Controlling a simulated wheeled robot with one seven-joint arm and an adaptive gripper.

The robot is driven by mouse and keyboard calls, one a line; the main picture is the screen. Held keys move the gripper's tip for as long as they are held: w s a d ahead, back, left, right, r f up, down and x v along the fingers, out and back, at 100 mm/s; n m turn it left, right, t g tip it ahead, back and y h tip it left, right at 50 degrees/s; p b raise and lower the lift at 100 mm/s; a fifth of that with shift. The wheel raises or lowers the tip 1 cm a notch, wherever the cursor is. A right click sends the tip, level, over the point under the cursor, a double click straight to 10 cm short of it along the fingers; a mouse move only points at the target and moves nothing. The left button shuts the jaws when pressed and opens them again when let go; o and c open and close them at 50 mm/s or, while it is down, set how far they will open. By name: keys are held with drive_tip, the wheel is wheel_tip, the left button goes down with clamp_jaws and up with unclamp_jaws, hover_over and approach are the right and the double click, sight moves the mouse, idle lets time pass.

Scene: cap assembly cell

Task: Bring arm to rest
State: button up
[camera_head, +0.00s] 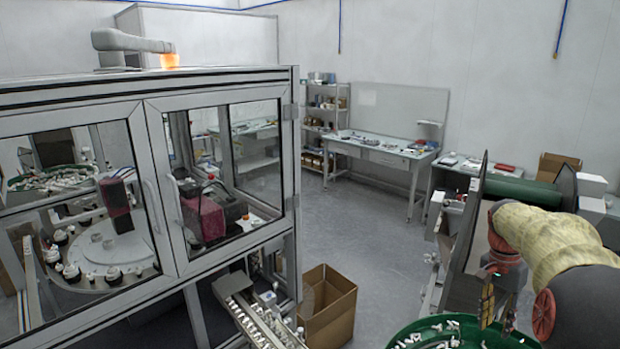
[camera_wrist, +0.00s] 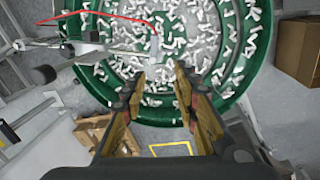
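My arm comes in from the right in the head view. My gripper (camera_head: 497,303) points down over a green bowl (camera_head: 465,331) with many small white caps in it. In the wrist view my gripper (camera_wrist: 166,84) has its two fingers apart with nothing between them. The green bowl (camera_wrist: 240,92) lies beyond the fingertips, with white caps (camera_wrist: 195,28) spread over its floor and ledges.
An enclosed glass-doored machine (camera_head: 160,180) fills the left. An open cardboard box (camera_head: 328,303) stands on the floor beside it. A workbench (camera_head: 383,150) stands at the back wall. The grey floor (camera_head: 375,245) in the middle is clear.

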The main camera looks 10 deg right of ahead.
drive_tip(key=s+a+f+n+t+b, duration=0.2)
drive_tip(key=s+a+f+n+b, duration=0.1)
drive_tip(key=a, duration=0.8)
drive_tip(key=s+a+f+n+t+b, duration=0.3)
drive_tip(key=s+a+n+b, duration=0.3)
drive_tip(key=a, duration=0.5)
drive_tip(key=s+a+f+n+t+b, duration=0.2)
drive_tip(key=s+a+f+n+b, duration=0.2)
drive_tip(key=s+a+b, duration=0.4)
drive_tip(key=s+a+f, duration=0.1)
drive_tip(key=s+a, duration=0.1)
drive_tip(key=a, duration=0.1)
drive_tip(key=shift+f+n+y, duration=0.15)
drive_tip(key=shift+n+y, duration=0.15)
drive_tip(key=shift+y, duration=0.1)
drive_tip(key=shift+d, duration=0.1)
